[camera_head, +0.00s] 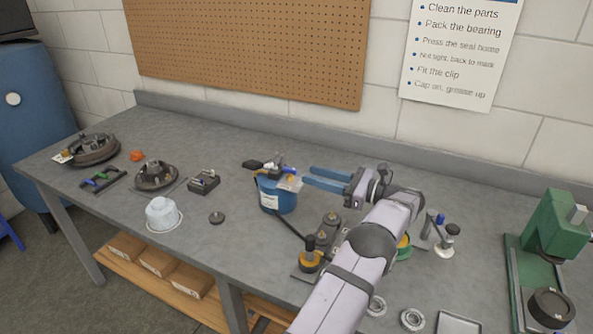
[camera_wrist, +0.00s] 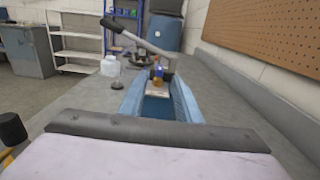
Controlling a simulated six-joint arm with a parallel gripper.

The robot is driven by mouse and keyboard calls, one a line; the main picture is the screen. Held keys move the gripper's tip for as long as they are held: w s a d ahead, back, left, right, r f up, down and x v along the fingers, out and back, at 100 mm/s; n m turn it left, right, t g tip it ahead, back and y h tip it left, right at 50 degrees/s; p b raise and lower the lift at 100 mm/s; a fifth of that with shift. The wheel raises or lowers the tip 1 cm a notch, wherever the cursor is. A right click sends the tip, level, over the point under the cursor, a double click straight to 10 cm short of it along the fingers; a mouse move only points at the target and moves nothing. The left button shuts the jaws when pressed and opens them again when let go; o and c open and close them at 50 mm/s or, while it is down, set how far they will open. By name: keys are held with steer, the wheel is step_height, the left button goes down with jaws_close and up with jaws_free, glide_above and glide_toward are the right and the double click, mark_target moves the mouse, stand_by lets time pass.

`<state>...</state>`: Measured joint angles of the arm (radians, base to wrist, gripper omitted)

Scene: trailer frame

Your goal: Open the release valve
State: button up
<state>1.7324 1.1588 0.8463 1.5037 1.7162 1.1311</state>
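A blue canister-like pump unit (camera_head: 277,197) stands on the bench, with a pale label on its front and a white tag (camera_head: 290,184) at its top. A lever with a black grip (camera_head: 253,165) lies across its top; the lever's metal bar also shows in the wrist view (camera_wrist: 148,46). A small brass-coloured fitting (camera_wrist: 157,73) shows below the lever, but I cannot tell for sure which part is the release valve. My gripper (camera_head: 306,177) has two blue fingers, apart and empty, just right of the pump top. In the wrist view the fingers (camera_wrist: 158,92) point toward the pump.
A black hose (camera_head: 288,226) runs from the pump toward a fixture with a yellow-and-black part (camera_head: 309,258) below my arm. A green press (camera_head: 548,240) stands far right. The back wall edge is close behind.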

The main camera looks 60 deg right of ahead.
mark_target(296, 169)
steer(key=shift+w+p, duration=0.75)
steer(key=shift+w, duration=2.45)
jaws_close()
